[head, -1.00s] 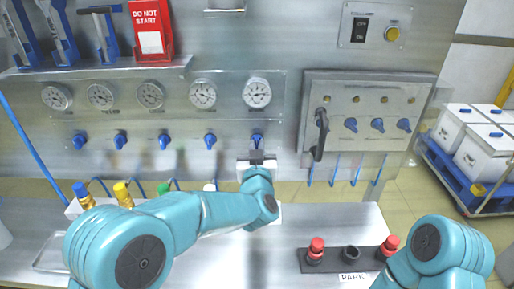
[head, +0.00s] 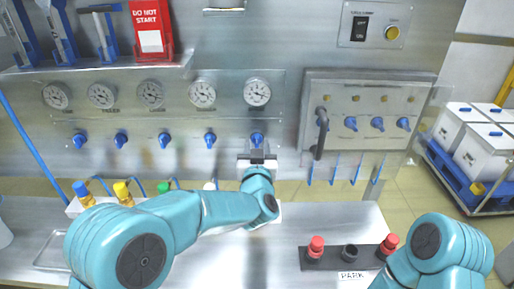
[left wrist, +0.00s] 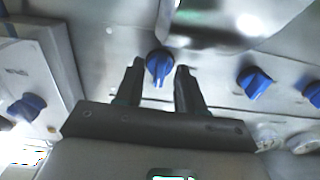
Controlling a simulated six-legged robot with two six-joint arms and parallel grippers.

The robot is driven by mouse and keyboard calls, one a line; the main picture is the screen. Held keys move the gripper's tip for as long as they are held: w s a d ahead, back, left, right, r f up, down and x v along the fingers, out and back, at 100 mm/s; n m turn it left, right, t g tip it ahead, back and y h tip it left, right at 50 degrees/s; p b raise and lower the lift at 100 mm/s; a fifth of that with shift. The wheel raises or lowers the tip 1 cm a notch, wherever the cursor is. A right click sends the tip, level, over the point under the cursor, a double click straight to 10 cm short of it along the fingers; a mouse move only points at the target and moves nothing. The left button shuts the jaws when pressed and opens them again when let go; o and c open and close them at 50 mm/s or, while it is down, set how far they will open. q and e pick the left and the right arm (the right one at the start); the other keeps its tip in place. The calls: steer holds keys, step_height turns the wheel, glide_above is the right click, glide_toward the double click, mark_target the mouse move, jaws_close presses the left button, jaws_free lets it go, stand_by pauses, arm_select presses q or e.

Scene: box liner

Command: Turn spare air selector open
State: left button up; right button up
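A row of selector knobs runs along the steel panel below the gauges. The rightmost blue knob (head: 257,139) is right above my left gripper (head: 257,160). In the left wrist view this blue knob (left wrist: 159,64) stands between the two dark fingertips of my left gripper (left wrist: 159,72), with a small gap on each side. The gripper is open around it, and its grip end points down in that view. The labels are too small to read. My right arm shows at the lower right, but its gripper is out of view.
A raised box (head: 340,90) with blue knobs and a dark handle (head: 321,134) is on the right. Red-capped fittings (head: 316,247) stand on the bench (head: 330,218). A red "DO NOT START" sign (head: 151,22) is above.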

arm_select(q)
steer(key=shift+s, duration=0.35)
steer(key=s+b, duration=0.4)
steer(key=s, duration=1.1)
steer(key=shift+s, duration=0.35)
